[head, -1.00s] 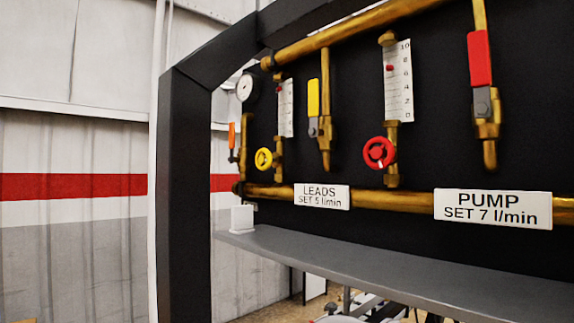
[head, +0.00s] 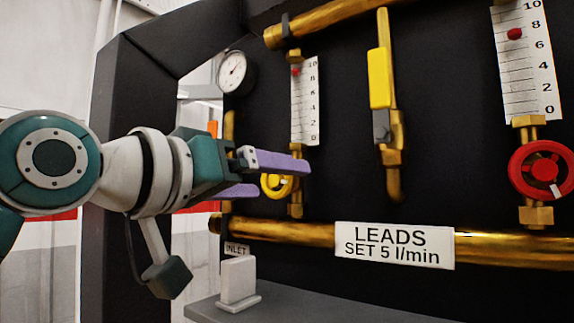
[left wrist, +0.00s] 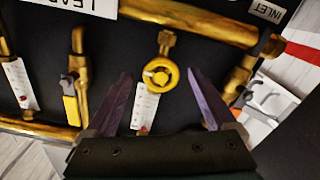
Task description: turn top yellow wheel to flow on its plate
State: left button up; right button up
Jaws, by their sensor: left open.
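The yellow wheel (head: 270,188) sits on the valve below a white flow scale (head: 312,110), partly hidden by my left gripper's fingers in the head view. A red float (head: 296,71) stands near the top of that scale, between 8 and 10. The plate (head: 394,246) on the lower brass pipe reads LEADS SET 5 l/min. My left gripper (head: 281,178) is open, with purple fingers. My right gripper is not in view.
A yellow-handled lever valve (head: 380,80) and a red wheel (head: 540,170) with its own scale are to the right. A pressure gauge (head: 234,72) is above the arm.

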aim_at(274, 178)
pick_arm(q)
jog(key=p+x, duration=0.2)
jog(key=x, duration=0.1)
jog(key=shift+w+d+r, duration=0.15)
jog(key=shift+w+d, duration=0.1)
jog(key=shift+w, duration=0.05)
jog(key=shift+x, duration=0.85)
jog(key=shift+a, duration=0.1)
jog(key=shift+c, duration=0.2)
